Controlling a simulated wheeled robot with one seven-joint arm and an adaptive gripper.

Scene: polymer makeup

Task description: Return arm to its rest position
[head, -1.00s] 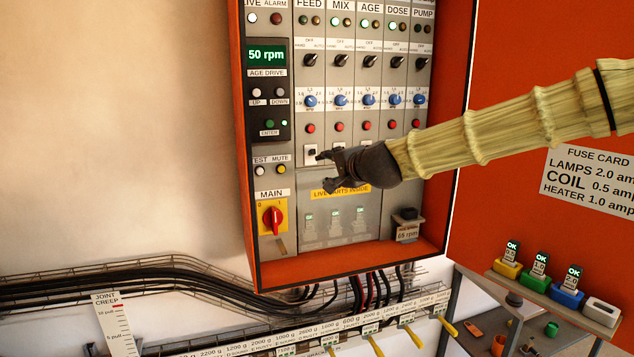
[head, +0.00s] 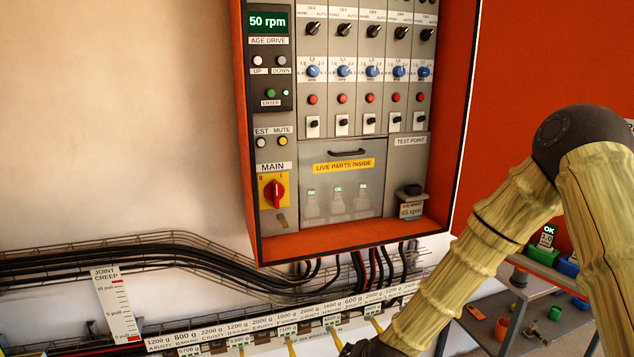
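My arm in its pale ribbed sleeve (head: 440,275) is bent at a dark elbow (head: 585,140) at the right. The forearm slopes down and left to the bottom edge. Only a dark part of my gripper (head: 362,348) shows there, cut off by the frame, so its fingers cannot be made out. It is below the orange control cabinet (head: 350,243) and appears clear of the panel.
The open cabinet holds switches, blue knobs, a red main switch (head: 274,194) and a "live parts inside" cover (head: 343,205). Black cables (head: 150,260) run on a wire tray below. A labelled weight strip (head: 270,316) lies near my gripper. A shelf (head: 540,268) stands at right.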

